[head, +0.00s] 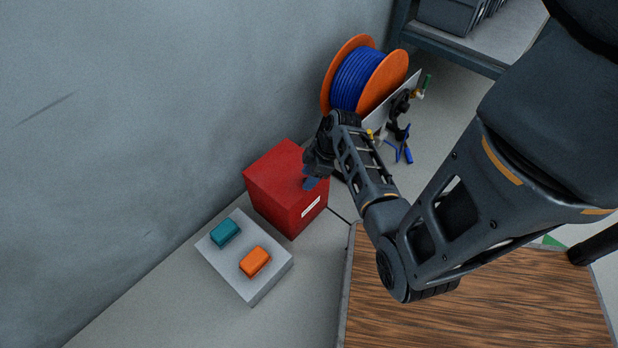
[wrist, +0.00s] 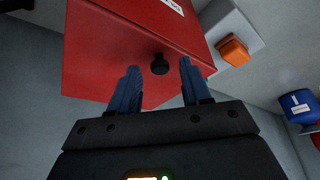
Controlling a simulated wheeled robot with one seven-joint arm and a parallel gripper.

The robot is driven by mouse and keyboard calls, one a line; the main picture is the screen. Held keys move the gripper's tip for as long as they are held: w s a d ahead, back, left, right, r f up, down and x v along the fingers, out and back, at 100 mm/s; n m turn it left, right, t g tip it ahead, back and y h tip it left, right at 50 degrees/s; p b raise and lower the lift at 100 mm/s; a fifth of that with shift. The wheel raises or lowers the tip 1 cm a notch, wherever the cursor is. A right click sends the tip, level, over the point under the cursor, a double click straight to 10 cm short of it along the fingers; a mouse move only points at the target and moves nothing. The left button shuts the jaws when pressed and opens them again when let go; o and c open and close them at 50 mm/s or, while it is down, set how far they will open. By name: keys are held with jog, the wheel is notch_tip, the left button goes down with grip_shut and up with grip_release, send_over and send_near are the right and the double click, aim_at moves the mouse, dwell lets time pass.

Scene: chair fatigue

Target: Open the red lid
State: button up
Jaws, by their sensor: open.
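The red box with its red lid (head: 278,172) stands on the grey floor beside the wall in the head view. A white label shows on its front side. In the wrist view the red lid (wrist: 105,55) fills the upper left, and a small black knob (wrist: 160,65) sits on it. My gripper (head: 310,183) is over the right part of the box in the head view. In the wrist view my gripper (wrist: 160,75) is open, with one blue finger on each side of the knob. The fingers appear apart from the knob. The lid looks shut.
A grey block (head: 225,268) with a teal button (head: 225,232) and an orange button (head: 255,262) stands next to the box. An orange spool of blue cable (head: 358,78) and a tool board stand behind. A wooden surface (head: 470,300) lies front right.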

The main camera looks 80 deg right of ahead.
jog(key=shift+f, duration=0.1)
jog(key=shift+c, duration=0.5)
grip_shut()
